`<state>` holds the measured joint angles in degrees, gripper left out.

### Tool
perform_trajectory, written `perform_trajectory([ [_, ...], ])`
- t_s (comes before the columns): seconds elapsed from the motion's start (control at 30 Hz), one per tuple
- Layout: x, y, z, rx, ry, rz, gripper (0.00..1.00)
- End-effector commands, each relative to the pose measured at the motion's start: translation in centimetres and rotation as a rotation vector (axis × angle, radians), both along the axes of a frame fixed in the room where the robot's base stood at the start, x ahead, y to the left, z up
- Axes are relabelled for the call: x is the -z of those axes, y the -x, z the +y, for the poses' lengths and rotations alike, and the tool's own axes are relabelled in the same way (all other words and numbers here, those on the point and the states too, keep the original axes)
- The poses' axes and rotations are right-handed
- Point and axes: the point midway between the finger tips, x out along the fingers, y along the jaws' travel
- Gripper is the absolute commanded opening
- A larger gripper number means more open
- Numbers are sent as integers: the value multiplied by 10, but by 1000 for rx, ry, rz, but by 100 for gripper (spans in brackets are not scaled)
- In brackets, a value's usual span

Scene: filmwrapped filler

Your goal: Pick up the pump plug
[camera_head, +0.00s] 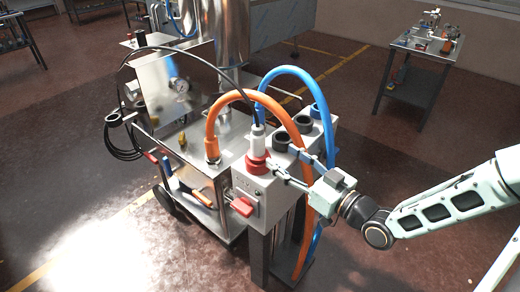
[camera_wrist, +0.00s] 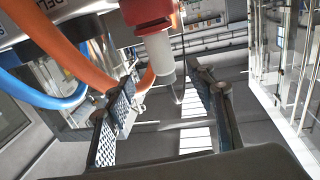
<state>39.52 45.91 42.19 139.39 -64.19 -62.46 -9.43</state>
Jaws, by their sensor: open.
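The pump plug (camera_head: 258,137) is a pale grey-white cylinder standing upright in a red socket (camera_head: 257,160) on a grey control box. A black cable rises from its top. My gripper (camera_head: 281,160) is to the right of the plug and socket, its two fingers pointing left towards them. In the wrist view my gripper (camera_wrist: 160,78) is open, with one finger on each side of the plug (camera_wrist: 159,55) in the picture. I see no contact. The red socket (camera_wrist: 143,12) shows at the top of that view, partly cut off.
An orange hose (camera_head: 212,115) arches left of the plug and a blue hose (camera_head: 323,110) arches behind my gripper. Black ring holders (camera_head: 282,141) line the box top. A red switch (camera_head: 242,205) is on the box front. Open floor (camera_head: 390,260) lies to the right.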

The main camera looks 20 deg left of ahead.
Motion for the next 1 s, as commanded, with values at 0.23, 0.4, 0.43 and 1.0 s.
perform_trajectory([
  [0.23, -1, -18, 35, -7, -3, -2, 50],
  [0.4, -1, -26, 46, -4, -3, -2, 50],
  [0.43, -1, -28, 48, -3, -2, -1, 50],
  [1.0, -3, -53, 91, -2, -1, 0, 50],
])
